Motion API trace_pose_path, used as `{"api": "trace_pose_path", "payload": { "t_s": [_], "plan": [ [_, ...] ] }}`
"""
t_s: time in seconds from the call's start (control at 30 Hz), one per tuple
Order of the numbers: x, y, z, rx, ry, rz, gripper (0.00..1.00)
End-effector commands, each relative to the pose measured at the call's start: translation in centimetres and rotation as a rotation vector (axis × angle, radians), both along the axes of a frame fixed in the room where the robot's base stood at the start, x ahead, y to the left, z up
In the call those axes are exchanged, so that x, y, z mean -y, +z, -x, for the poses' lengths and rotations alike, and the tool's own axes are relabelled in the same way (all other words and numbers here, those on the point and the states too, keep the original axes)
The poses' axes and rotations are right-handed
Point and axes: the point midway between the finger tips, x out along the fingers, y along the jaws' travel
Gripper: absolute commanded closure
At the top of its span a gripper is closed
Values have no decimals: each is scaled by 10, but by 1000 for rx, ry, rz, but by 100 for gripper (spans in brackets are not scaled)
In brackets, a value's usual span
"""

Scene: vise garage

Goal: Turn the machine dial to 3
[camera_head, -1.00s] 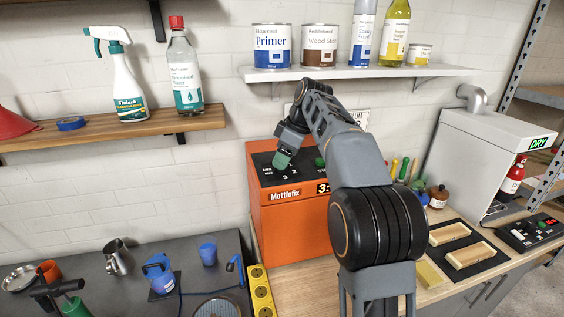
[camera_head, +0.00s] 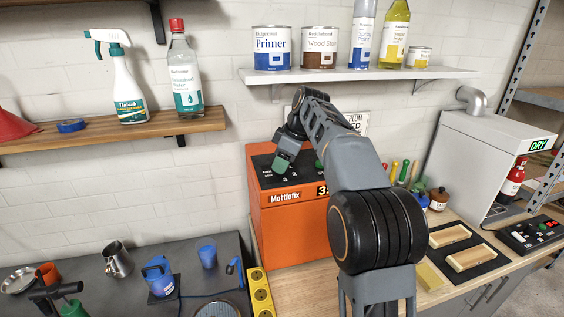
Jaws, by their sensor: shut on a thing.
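The orange machine (camera_head: 290,234) labelled Mottlefix stands on the wooden bench. It has a black panel on top with white numerals, of which a 2 and a 3 can be made out. A partly covered display (camera_head: 322,190) on its front starts with 3. My gripper (camera_head: 281,164) reaches down onto the left part of the panel and is shut at the dial. The gripper hides the dial, so its pointer cannot be read. A green button (camera_head: 319,163) shows on the panel beside my arm.
A shelf (camera_head: 355,75) with cans and bottles hangs above the machine. A wooden shelf (camera_head: 110,132) with a spray bottle (camera_head: 126,85) is at the left. A grey machine (camera_head: 478,160) with a DRY sign and a black control box (camera_head: 527,236) stand at the right.

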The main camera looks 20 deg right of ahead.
Motion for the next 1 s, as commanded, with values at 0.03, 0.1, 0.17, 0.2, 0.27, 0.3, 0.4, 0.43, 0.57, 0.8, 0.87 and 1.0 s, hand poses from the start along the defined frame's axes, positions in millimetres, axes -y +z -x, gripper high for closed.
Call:
{"api": "trace_pose_path", "payload": {
  "t_s": [0.03, 0.1, 0.17, 0.2, 0.27, 0.3, 0.4, 0.43, 0.57, 0.8, 0.87, 1.0],
  "plan": [
    [0, 0, 0, 0, 0, 0, 85],
    [0, 0, 0, 0, -9, 0, 85],
    [0, 0, 1, 0, -44, 1, 85],
    [-1, 0, 1, 0, -82, 1, 85],
    [-1, -1, 1, 0, -141, 1, 85],
    [-1, 0, 1, 1, -177, 2, 85],
    [-1, 0, 1, 0, -245, 1, 85],
    [-1, 0, 1, 0, -257, 1, 85],
    [-1, 0, 1, -1, -277, -1, 85],
    [-1, 0, 1, -1, -275, -1, 57],
    [-1, 0, 1, -1, -275, -1, 51],
    [-1, 0, 1, -1, -274, -1, 38]
  ]
}}
